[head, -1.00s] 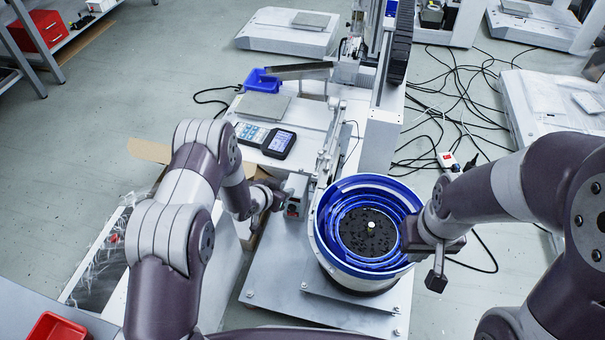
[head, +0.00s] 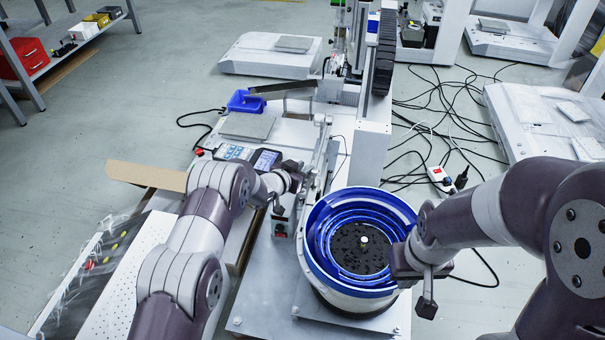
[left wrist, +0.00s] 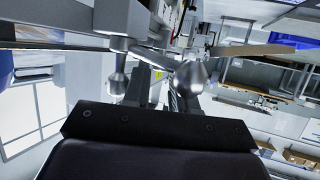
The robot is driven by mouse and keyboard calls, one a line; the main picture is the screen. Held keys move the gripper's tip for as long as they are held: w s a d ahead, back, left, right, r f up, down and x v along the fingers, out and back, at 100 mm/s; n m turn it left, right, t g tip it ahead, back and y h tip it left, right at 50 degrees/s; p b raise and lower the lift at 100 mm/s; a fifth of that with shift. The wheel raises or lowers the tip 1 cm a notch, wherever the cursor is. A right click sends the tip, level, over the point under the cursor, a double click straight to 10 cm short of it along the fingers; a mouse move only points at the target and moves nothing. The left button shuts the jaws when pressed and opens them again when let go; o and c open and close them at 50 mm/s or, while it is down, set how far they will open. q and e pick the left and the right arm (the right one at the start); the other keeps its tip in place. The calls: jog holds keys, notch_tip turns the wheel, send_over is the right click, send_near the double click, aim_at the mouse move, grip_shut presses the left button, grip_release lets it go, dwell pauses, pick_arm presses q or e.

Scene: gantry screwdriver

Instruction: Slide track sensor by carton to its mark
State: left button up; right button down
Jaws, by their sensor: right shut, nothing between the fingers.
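The feed track (head: 322,160) runs along the white bench from the blue bowl feeder (head: 318,240) to the gantry. The left wrist view shows two metal knobs (left wrist: 190,80) close ahead. The carton (head: 146,176) shows as a brown flap behind my left forearm. My right gripper (head: 408,268) is shut and empty at the bowl's right rim.
A handheld pendant (head: 250,157) and a grey plate (head: 247,126) lie on the bench left of the track. A blue bin (head: 245,102) stands farther back. Cables (head: 435,130) cover the floor at right.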

pick_arm(q)
jog(key=shift+c, duration=0.3)
grip_shut()
jog(key=shift+w+d+r+b, duration=0.1)
jog(key=shift+w+d+b, duration=0.1)
jog(key=shift+w+b, duration=0.65)
jog(key=shift+o, duration=0.3)
grip_release()
jog(key=shift+w+p, duration=0.3)
